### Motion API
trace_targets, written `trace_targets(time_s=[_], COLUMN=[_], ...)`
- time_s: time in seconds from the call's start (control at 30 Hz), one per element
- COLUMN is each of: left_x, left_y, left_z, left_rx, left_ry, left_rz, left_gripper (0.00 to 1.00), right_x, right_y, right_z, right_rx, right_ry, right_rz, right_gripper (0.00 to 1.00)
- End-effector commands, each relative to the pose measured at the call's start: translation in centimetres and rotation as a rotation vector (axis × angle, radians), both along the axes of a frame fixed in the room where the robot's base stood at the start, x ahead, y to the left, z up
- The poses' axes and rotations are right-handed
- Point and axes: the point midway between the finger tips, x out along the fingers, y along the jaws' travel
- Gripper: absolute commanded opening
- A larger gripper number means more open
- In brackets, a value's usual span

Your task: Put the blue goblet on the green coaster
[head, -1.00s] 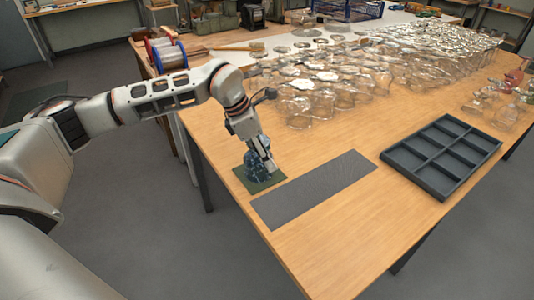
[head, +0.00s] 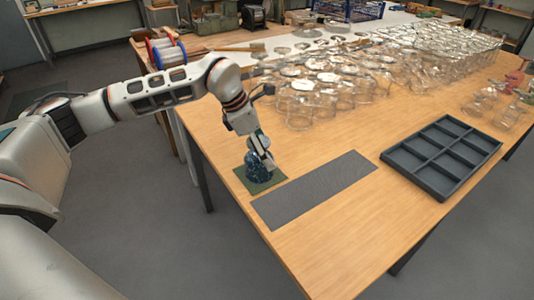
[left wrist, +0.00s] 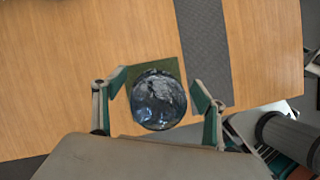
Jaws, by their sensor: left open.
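The blue goblet (head: 257,168) stands on the green coaster (head: 267,186) near the table's left front edge. In the left wrist view the goblet (left wrist: 158,100) is seen from above as a dark blue glassy round, with the coaster (left wrist: 158,68) showing around it. My left gripper (head: 264,160) is just above and beside the goblet in the head view. In the left wrist view its fingers (left wrist: 160,92) are spread wide on either side of the goblet, with gaps between. My right gripper is not in view.
A dark grey mat (head: 314,190) lies just right of the coaster. A compartment tray (head: 392,159) sits further right, looking empty. Many clear glass vessels (head: 330,85) crowd the back of the table. Bare wood lies in front of them.

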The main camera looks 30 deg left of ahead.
Motion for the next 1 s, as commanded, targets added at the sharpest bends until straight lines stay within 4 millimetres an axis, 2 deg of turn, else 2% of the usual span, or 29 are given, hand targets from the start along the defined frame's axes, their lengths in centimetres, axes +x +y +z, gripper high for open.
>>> trace_targets(time_s=[0.03,0.2,0.43,0.63,1.0], left_x=[-0.1,-1.0,-2.0,-2.5,-2.5], left_y=[0.5,1.6,2.8,3.3,3.3], left_z=[1.2,4.6,8.1,9.4,9.5], left_rx=[0.001,0.0,0.0,0.001,0.001], left_ry=[-0.006,-0.005,-0.005,-0.001,-0.001], left_rz=[0.002,0.003,0.002,0.001,0.0], left_gripper=[0.71,0.71,0.71,0.71,0.71], right_x=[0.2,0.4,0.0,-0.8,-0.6], right_y=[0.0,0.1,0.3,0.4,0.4], right_z=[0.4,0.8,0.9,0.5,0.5], right_rx=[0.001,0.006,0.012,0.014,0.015], right_ry=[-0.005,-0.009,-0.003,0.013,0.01], right_rz=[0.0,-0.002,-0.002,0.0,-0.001], right_gripper=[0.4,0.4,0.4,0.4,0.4])
